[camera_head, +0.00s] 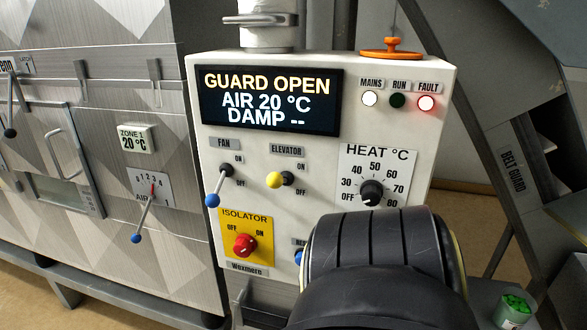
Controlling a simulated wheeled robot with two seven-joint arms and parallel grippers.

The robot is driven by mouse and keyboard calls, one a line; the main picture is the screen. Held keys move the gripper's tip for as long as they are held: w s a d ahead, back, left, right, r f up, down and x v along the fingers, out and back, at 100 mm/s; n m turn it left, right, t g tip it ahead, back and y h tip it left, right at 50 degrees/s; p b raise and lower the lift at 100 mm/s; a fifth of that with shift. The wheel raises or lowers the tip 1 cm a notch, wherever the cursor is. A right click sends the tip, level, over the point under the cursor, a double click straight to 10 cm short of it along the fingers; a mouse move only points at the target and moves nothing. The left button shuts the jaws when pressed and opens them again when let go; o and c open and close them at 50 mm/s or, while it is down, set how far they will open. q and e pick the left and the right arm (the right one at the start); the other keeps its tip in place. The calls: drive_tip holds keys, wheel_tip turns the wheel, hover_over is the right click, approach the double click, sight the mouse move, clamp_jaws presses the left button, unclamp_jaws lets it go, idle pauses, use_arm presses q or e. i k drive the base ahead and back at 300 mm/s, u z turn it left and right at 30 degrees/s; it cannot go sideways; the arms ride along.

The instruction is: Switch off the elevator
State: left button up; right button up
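The elevator switch is a short lever with a yellow ball (273,180) on the pale control panel (320,220), under the ELEVATOR label. ON is printed above right of its pivot and OFF below right. The yellow ball sits about level with the pivot and sticks out toward me, unlike the fan lever, which hangs lower. I cannot tell its exact setting from this angle. A large dark ribbed rounded part, apparently my own arm, fills the lower middle and covers the panel's lower right. Neither of my gripper's fingers shows in the head view.
Left of the elevator switch is the fan lever with a blue ball (212,200). Below is the red isolator knob (245,245); to the right is the heat dial (371,192). The display (268,101) reads GUARD OPEN. The red FAULT lamp (426,103) is lit.

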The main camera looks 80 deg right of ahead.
sight(274, 181)
drive_tip(key=u, duration=0.1)
drive_tip(key=i, duration=0.2)
drive_tip(key=z, duration=2.6)
